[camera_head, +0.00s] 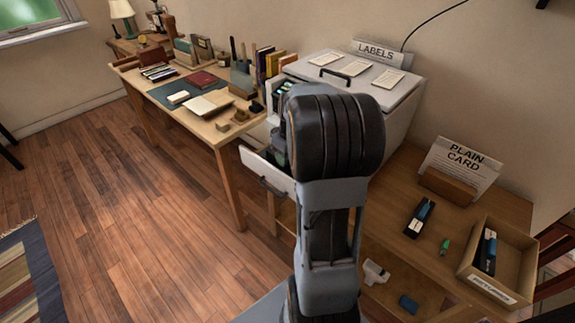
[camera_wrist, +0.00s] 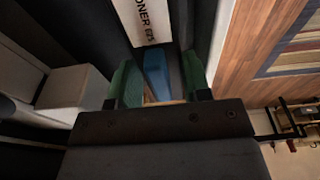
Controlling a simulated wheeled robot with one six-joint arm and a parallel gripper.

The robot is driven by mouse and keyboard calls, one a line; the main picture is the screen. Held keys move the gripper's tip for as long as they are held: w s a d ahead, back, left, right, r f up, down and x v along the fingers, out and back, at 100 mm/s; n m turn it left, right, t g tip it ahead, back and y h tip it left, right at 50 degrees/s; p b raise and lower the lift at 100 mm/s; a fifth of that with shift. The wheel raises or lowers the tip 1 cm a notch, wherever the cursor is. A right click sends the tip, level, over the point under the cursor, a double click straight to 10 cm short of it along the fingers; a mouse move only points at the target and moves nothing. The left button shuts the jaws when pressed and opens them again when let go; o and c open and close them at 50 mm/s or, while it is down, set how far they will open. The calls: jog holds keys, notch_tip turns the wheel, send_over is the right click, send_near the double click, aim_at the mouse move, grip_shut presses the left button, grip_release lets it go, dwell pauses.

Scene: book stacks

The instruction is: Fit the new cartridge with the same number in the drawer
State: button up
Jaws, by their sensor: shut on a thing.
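In the wrist view, my gripper (camera_wrist: 160,80) has its green-padded fingers closed on the blue end of a black cartridge (camera_wrist: 150,22). Its white label shows letters ending "ONER" and what looks like "E75". In the head view my arm hides the gripper and this cartridge. The white printer (camera_head: 397,108) has its drawer (camera_head: 262,173) pulled open, with dark contents partly hidden by my arm. I cannot tell how the held cartridge sits relative to the drawer. Another cartridge (camera_head: 420,218) lies on the right table, and one (camera_head: 488,250) stands in a cardboard box (camera_head: 516,262).
The right table (camera_head: 395,190) also holds a "PLAIN CARD" sign (camera_head: 464,163), a green item (camera_head: 444,246), a white item (camera_head: 375,272) and a blue item (camera_head: 409,304). A desk (camera_head: 200,125) with books stands at left.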

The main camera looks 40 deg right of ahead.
jog(key=shift+f, duration=1.95)
jog(key=shift+b, duration=0.3)
jog(key=shift+f, duration=0.2)
jog(key=o, duration=0.9)
jog(key=shift+c, duration=0.2)
